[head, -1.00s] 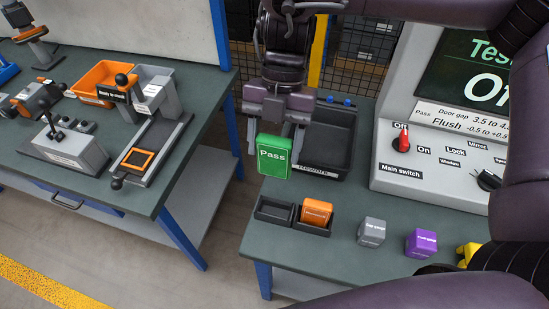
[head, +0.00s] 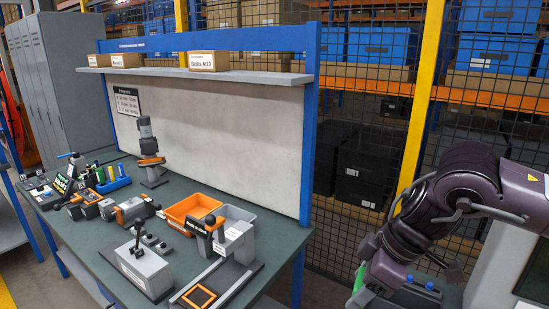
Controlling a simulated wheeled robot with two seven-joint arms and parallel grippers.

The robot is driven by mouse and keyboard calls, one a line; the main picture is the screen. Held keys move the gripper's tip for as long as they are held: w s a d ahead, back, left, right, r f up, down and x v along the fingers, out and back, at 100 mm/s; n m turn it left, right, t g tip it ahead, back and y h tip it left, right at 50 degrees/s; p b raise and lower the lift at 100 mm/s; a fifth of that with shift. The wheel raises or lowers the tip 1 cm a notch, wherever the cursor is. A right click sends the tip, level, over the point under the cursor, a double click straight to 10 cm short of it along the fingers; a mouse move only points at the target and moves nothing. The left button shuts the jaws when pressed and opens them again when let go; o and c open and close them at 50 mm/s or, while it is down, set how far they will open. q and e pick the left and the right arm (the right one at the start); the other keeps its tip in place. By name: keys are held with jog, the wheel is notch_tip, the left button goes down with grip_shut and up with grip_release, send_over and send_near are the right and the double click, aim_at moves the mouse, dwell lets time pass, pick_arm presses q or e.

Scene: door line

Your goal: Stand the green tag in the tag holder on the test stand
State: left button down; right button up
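My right gripper (head: 365,296) is at the bottom edge, right of centre, with its arm coming in from the right. Its fingers are largely hidden or cut off. A narrow green strip of the green tag (head: 360,276) shows beside it, held in the gripper; the rest of the tag is hidden. The grey casing of the test stand (head: 492,272) shows in part at the lower right, behind my arm, with a dark screen. I cannot make out the tag holder. My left gripper is out of view.
A blue post (head: 309,130), a yellow post (head: 420,110) and wire mesh stand behind.

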jog(key=w+d+r+m+t+h, duration=0.2)
jog(key=w+d+r+m+h, duration=0.1)
jog(key=m, duration=0.9)
jog(key=shift+w+d+m+t+h, duration=0.35)
jog(key=shift+w+h, duration=0.25)
jog(key=shift+w, duration=0.65)
jog(key=shift+a, duration=0.1)
